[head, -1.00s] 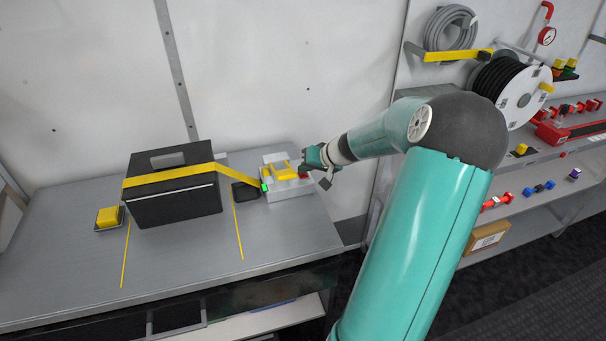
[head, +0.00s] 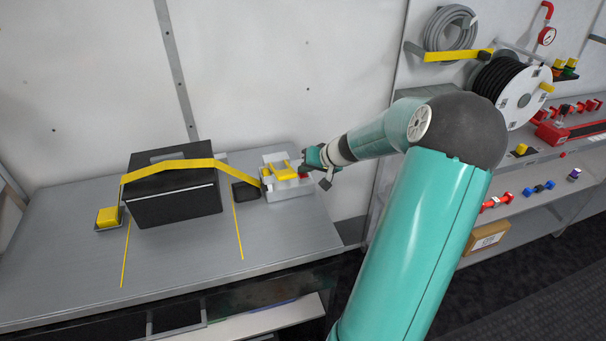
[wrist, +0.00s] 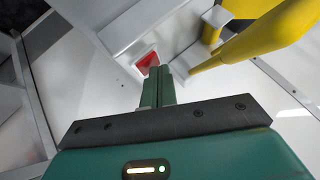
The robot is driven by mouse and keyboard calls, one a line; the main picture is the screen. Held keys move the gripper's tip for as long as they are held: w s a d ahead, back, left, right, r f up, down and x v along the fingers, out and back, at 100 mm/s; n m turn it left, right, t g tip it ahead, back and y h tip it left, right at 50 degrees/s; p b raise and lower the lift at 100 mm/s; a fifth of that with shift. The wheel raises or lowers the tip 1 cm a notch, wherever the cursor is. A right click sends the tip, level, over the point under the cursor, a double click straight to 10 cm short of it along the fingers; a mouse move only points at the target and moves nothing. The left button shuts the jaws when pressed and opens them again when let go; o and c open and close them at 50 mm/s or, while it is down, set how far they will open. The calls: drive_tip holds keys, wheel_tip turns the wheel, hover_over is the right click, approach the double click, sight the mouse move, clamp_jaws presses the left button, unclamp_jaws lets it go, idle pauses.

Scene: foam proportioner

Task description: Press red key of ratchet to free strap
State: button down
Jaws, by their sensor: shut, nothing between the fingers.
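The ratchet (head: 287,190) is a pale grey block with a yellow handle (head: 283,170), on the right part of the bench. Its red key (wrist: 147,62) shows in the wrist view as a red square in a pale frame, and as a small red patch in the head view (head: 304,177). My gripper (wrist: 158,75) is shut and empty, its fingertips at the red key and partly covering it; they appear to touch it. The yellow strap (head: 174,166) lies over the black case (head: 178,198) in a loose arch, its right end near the ratchet and its left part hanging at the case's left side.
A yellow block (head: 108,216) on a dark base stands left of the case. A small black pad (head: 246,192) lies between case and ratchet. Yellow lines mark the bench. The wall is close behind. Shelves with red fittings (head: 560,133) stand at the right.

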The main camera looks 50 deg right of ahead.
sight(306, 175)
drive_tip(key=shift+r, duration=0.65)
drive_tip(key=shift+r, duration=2.5)
